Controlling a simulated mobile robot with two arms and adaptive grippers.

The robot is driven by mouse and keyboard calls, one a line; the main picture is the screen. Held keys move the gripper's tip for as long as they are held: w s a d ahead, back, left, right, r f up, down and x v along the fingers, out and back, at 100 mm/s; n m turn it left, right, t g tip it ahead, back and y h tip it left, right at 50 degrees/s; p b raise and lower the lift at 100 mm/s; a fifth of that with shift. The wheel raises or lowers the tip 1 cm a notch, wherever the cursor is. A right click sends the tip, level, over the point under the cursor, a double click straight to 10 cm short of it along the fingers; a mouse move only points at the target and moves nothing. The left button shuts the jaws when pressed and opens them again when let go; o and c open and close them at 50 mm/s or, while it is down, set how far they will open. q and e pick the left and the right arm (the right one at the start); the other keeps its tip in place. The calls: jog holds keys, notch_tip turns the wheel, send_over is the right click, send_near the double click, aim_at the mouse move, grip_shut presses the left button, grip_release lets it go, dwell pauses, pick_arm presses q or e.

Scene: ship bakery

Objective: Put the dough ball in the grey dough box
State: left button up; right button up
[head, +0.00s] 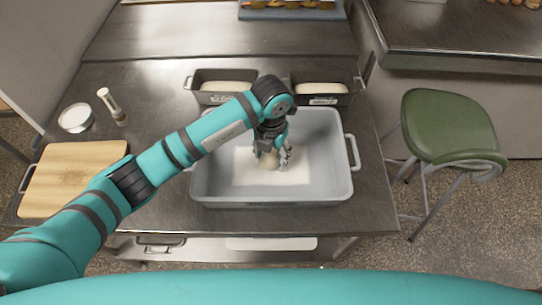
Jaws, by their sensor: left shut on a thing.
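The grey dough box (338,188) stands on the steel table in the middle of the head view. It is open at the top, with a pale sheet or layer (245,173) on its floor. My left arm reaches over its left side and my left gripper (272,160) points down inside the box. The gripper is shut on the pale dough ball (268,162), which is partly hidden by the fingers. I cannot tell whether the ball touches the box floor. My right gripper is not in view.
Two loaf tins with pale dough, a left one (203,97) and a right one (343,99), stand behind the box. A wooden board (50,190), a white bowl (75,118) and a shaker (112,106) are at left. A green stool (450,125) stands right of the table.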

pick_arm(q)
jog(key=shift+f, duration=1.05)
jog(key=o, duration=0.8)
jog(key=shift+c, duration=0.2)
jog(key=o, duration=0.4)
jog(key=shift+o, duration=0.2)
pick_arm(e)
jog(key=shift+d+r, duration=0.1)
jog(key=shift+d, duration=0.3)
